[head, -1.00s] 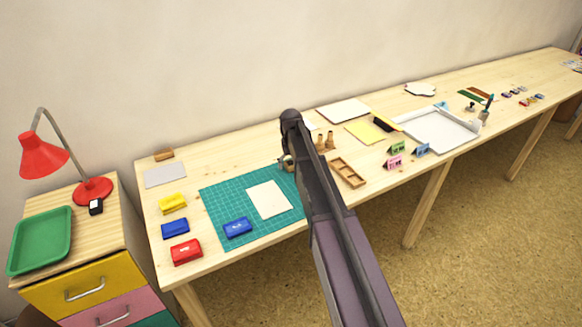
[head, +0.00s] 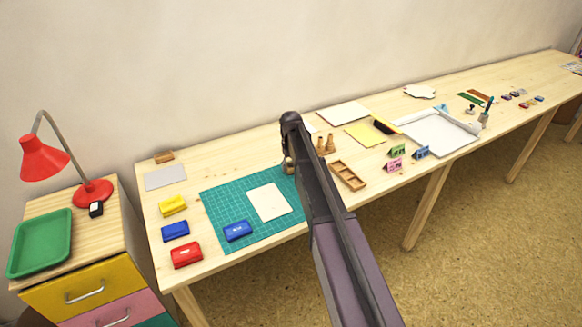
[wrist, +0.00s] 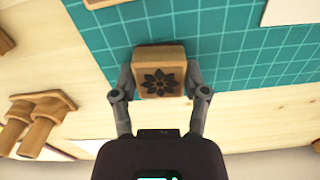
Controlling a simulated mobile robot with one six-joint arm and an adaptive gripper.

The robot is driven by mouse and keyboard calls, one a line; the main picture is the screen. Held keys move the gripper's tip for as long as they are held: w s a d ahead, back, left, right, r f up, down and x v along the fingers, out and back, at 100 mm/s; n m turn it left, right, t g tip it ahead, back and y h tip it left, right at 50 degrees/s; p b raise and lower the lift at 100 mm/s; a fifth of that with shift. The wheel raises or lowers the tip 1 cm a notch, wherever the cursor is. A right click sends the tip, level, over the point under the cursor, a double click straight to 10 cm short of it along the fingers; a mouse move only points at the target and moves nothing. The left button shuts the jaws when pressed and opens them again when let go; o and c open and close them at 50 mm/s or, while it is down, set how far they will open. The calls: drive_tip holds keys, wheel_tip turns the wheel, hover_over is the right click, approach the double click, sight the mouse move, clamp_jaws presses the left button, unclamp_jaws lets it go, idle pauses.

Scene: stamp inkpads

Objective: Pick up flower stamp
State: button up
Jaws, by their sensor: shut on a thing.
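In the wrist view, the flower stamp (wrist: 160,76) is a wooden block with a dark flower printed on its face. My gripper (wrist: 160,84) is shut on it, with one finger on each side. The stamp lies over the edge of the green cutting mat (wrist: 225,35) in that view; I cannot tell how high it is above the table. In the head view, my arm hides most of the gripper and stamp, near the right edge of the green mat (head: 222,210).
A white card (head: 269,202) and a blue inkpad (head: 238,231) lie on the mat. Yellow (head: 172,206), blue (head: 175,231) and red (head: 187,255) inkpads stand left of it. Wooden stamps (head: 325,144) and a wooden tray (head: 347,176) are right of my arm.

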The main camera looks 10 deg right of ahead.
sight(291, 165)
drive_tip(key=shift+r+p, duration=1.45)
drive_tip(key=shift+r, duration=0.15)
drive_tip(key=s, duration=0.5)
drive_tip(key=s+r+p, duration=0.1)
drive_tip(key=s, duration=0.4)
drive_tip(key=s+d, duration=0.1)
drive_tip(key=s, duration=0.5)
drive_tip(key=shift+r+p, duration=0.3)
drive_tip(key=shift+p, duration=0.05)
drive_tip(key=o, duration=0.3)
drive_tip(key=shift+c, duration=1.3)
